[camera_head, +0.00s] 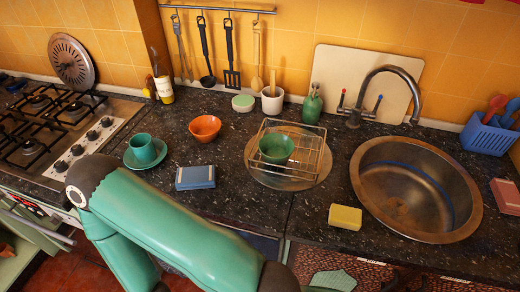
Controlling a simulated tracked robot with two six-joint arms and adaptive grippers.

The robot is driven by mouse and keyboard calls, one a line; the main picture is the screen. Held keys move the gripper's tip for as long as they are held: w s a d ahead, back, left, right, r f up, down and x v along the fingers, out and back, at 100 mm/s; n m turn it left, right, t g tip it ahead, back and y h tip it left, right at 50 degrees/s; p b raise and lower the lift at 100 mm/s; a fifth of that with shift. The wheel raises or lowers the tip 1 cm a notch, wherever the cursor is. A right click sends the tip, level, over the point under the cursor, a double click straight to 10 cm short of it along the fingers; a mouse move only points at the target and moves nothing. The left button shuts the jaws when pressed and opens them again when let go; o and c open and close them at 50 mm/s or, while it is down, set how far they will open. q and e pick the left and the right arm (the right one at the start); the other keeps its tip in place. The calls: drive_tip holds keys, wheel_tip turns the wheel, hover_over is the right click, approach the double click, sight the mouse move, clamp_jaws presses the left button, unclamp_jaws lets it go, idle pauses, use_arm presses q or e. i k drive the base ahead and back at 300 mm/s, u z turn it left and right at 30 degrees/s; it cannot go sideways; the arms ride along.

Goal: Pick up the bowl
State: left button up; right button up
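Two bowls show in the head view. An orange-red bowl (205,128) stands upright on the dark speckled counter, left of the dish rack. A green bowl (276,148) sits in the wire dish rack (318,150). A green arm of mine (180,225) crosses the lower left, in front of the counter edge, and runs down to the bottom of the picture. I see no gripper fingers clearly. Neither bowl is touched by an arm.
A green cup (143,149) on a saucer (130,163), a blue-grey box (195,177) and a yellow sponge (345,217) lie on the counter. The sink (415,190) is at right, the gas hob (50,125) at left. Bare counter surrounds the orange bowl.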

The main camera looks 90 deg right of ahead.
sight(276, 148)
drive_tip(key=z, duration=1)
drive_tip(key=k, duration=0.45)
drive_tip(key=z, duration=0.6)
drive_tip(key=i, duration=0.35)
drive_tip(key=u, duration=0.3)
